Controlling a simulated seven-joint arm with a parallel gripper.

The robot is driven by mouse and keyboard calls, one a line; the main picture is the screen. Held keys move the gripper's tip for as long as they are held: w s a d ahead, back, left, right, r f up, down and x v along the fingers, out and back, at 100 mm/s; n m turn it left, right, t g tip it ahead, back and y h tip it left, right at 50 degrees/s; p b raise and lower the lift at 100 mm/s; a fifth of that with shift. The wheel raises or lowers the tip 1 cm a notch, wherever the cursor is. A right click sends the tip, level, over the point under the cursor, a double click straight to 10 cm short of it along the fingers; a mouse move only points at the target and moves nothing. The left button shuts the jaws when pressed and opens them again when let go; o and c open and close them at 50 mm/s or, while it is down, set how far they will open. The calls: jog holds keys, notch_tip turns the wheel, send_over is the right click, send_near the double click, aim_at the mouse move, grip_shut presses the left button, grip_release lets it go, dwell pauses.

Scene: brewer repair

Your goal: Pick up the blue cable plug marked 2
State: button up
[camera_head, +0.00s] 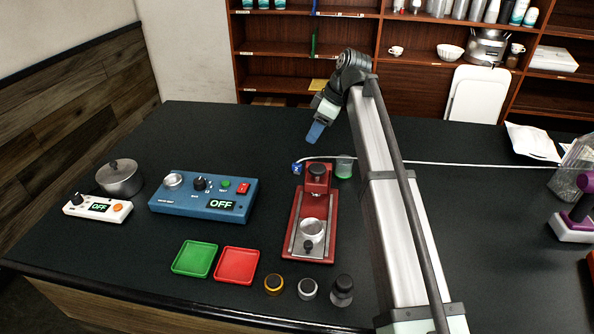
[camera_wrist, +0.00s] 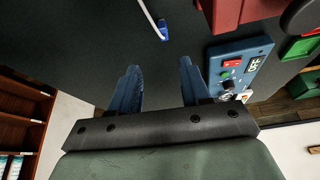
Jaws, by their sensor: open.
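A small blue cable plug (camera_head: 297,169) lies on the black table, just left of the red brewer (camera_head: 316,192), at the end of a white cable. In the wrist view the plug (camera_wrist: 163,33) lies beyond my fingertips with its white cable running off to the upper left. Its mark is too small to read. My gripper (camera_head: 315,132) hangs above the table behind the plug, tilted downward. In the wrist view my gripper (camera_wrist: 157,68) shows two blue fingers spread apart with nothing between them.
A blue control box (camera_head: 204,207) stands left of the brewer. A green-filled cup (camera_head: 344,168) stands close right of the plug. The white cable (camera_head: 450,163) runs right across the table. Green (camera_head: 194,259) and red (camera_head: 237,266) trays lie in front. Table behind the control box is clear.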

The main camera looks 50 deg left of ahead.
aim_at(297, 165)
jog(key=x, duration=0.9)
jog(key=shift+s+d, duration=0.2)
jog(key=shift+s, duration=0.15)
jog(key=shift+x, duration=2.5)
jog(key=shift+w+d+f, duration=0.1)
jog(key=shift+w, duration=0.05)
grip_shut()
